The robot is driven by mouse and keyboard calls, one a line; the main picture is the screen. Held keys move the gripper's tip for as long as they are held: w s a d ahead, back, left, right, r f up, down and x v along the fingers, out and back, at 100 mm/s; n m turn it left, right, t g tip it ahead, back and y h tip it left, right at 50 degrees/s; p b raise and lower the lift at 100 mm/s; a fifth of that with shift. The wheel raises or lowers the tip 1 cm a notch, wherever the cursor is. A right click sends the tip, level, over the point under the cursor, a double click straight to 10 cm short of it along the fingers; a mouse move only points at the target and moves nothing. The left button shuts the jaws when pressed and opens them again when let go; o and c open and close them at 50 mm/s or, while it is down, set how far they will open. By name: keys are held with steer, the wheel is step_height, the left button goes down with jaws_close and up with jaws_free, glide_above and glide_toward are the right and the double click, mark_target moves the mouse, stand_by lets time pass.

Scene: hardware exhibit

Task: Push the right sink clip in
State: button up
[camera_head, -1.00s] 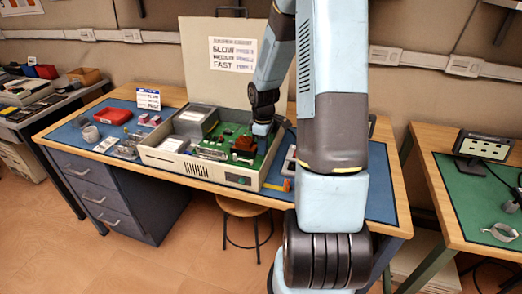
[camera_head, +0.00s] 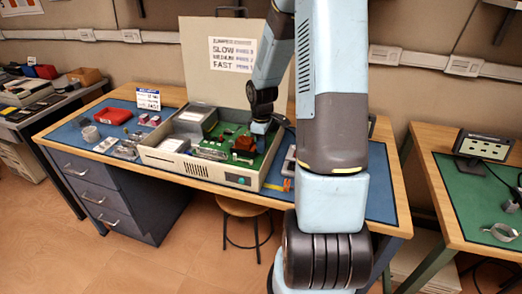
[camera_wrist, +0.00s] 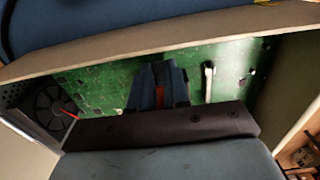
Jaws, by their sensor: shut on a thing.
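The opened beige computer case (camera_head: 207,170) lies on the blue-matted bench, with a green circuit board (camera_head: 212,151) inside. A reddish-brown block (camera_head: 243,146), seemingly the heat sink, stands on the board. My gripper (camera_head: 256,140) reaches down into the case close to the block's right side. In the wrist view my gripper (camera_wrist: 159,86) has its dark fingers close together over the green board (camera_wrist: 100,88), shut on a small red piece (camera_wrist: 160,93). The fingers hide most of that piece, and I cannot make out the sink clip clearly.
A white upright part (camera_wrist: 208,80) stands on the board right of the fingers, and a round fan (camera_wrist: 50,108) is at the left. The case wall (camera_wrist: 150,43) runs close along the fingers. The raised lid (camera_head: 200,88) stands behind the case.

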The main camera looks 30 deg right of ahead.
steer(key=shift+w+a+r, duration=0.35)
steer(key=shift+w+r, duration=0.05)
stand_by(1.3)
steer(key=o, duration=0.4)
stand_by(0.5)
steer(key=shift+s+d+r, duration=0.1)
steer(key=shift+r, duration=1.65)
steer(key=shift+s+d+r, duration=0.1)
steer(key=shift+r, duration=1.6)
